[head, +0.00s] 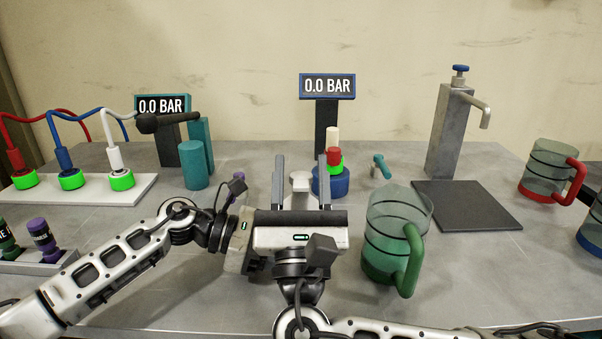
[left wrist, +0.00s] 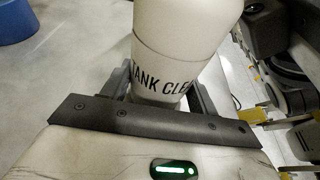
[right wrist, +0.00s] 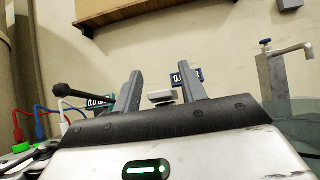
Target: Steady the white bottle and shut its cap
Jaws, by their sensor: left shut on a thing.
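The white bottle (left wrist: 182,40) with dark lettering stands between the fingers of my left gripper (left wrist: 158,92) in the left wrist view, and that gripper is shut on it. In the head view my right gripper hides the bottle's body. A small white cap (head: 300,180) shows there between the fingers of my right gripper (head: 302,182). The right wrist view also shows the cap (right wrist: 160,96), with gaps to both fingers. My right gripper is open. I cannot tell how the cap sits on the bottle.
A green mug (head: 398,225) stands close to the right of my right gripper. A blue base with red and green parts (head: 330,182) is just behind. A purple bottle in a tray (head: 45,268) is at left. A dark mat (head: 465,205) lies bare at right.

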